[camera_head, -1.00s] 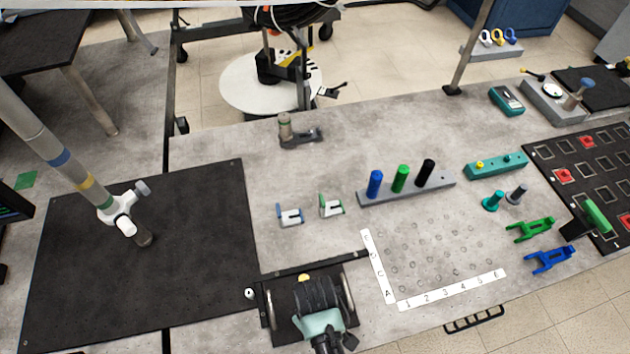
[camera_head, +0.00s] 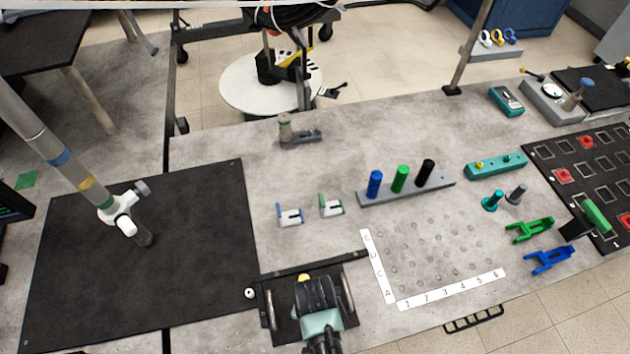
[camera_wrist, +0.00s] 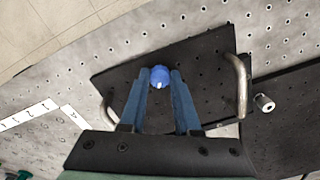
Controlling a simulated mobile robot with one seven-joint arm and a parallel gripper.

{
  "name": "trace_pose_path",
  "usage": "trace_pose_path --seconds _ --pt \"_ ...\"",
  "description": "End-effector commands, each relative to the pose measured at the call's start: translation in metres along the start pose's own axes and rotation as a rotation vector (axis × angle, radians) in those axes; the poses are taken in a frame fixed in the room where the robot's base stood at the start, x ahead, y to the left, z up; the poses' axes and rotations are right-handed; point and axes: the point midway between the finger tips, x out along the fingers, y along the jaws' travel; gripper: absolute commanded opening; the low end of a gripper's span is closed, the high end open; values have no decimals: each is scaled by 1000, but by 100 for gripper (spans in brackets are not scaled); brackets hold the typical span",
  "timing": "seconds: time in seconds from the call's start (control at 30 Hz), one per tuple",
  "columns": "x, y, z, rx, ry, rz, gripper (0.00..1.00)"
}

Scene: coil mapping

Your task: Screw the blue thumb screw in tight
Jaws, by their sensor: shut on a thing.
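The blue thumb screw (camera_wrist: 160,74) stands at the black plate in the wrist view, with a small white mark on its near side. The two blue-grey fingers of my gripper (camera_wrist: 159,80) are closed on its sides. How deep the screw sits is hidden. The black plate (camera_wrist: 205,58) has a metal handle on each side. In the head view my gripper (camera_head: 317,292) is over this plate (camera_head: 284,325) at the front of the table. There it hides the blue screw.
Bent metal handles (camera_head: 348,293) flank my gripper. A small round white piece (camera_head: 250,293) lies left of the plate. Blue and green brackets (camera_head: 290,215) stand behind it. A rack with colored cylinders (camera_head: 440,183) and a labelled hole grid (camera_head: 450,292) are to the right. A black mat (camera_head: 190,260) lies left.

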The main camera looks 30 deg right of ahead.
Motion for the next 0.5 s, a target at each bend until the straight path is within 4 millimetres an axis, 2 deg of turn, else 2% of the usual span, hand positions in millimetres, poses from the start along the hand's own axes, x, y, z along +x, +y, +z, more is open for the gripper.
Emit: trace_pose_path --seconds 0.07,0.1,0.3,0.5 --pt "3 1 2 37 -3 2 0" --pt "3 1 2 42 -3 2 32" --pt "3 1 1 37 -3 1 65" --pt "2 0 1 36 -2 1 65"
